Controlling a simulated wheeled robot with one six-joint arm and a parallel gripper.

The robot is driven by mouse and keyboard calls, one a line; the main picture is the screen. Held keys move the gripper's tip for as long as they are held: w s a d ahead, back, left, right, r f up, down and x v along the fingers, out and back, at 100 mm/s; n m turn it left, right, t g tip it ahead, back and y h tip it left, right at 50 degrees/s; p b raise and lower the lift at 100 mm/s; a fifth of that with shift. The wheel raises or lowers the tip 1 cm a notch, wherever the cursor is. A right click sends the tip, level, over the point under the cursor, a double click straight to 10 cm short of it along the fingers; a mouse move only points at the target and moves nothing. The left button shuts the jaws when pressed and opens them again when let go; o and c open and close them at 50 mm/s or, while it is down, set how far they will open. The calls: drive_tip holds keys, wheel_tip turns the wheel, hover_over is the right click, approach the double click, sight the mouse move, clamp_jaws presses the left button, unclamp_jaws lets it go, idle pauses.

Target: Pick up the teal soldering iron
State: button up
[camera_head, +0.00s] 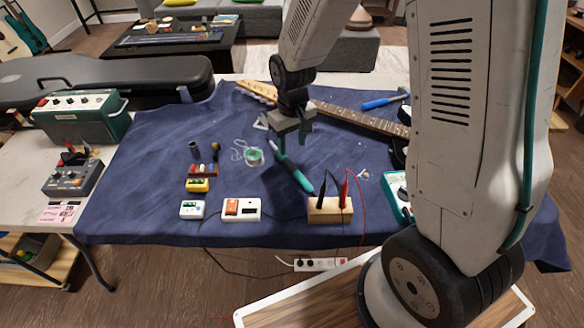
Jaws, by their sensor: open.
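The teal soldering iron (298,178) lies slantwise on the blue cloth of the table, its handle toward the lower right. My gripper (288,143) points down just behind it, over its upper-left end. The jaws are open with a gap between the fingers.
A wooden block (330,212) with black and red leads stands just right of the handle. A teal wire coil (254,157) lies to the left. A white box (241,210) sits near the front edge. A guitar neck (360,119) lies behind. My arm hides the right side.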

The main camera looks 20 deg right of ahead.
sight(292, 166)
wheel_tip(292, 166, down, 9)
drive_tip(key=shift+s+a+r, duration=0.15)
drive_tip(key=shift+r, duration=0.05)
drive_tip(key=c, duration=1)
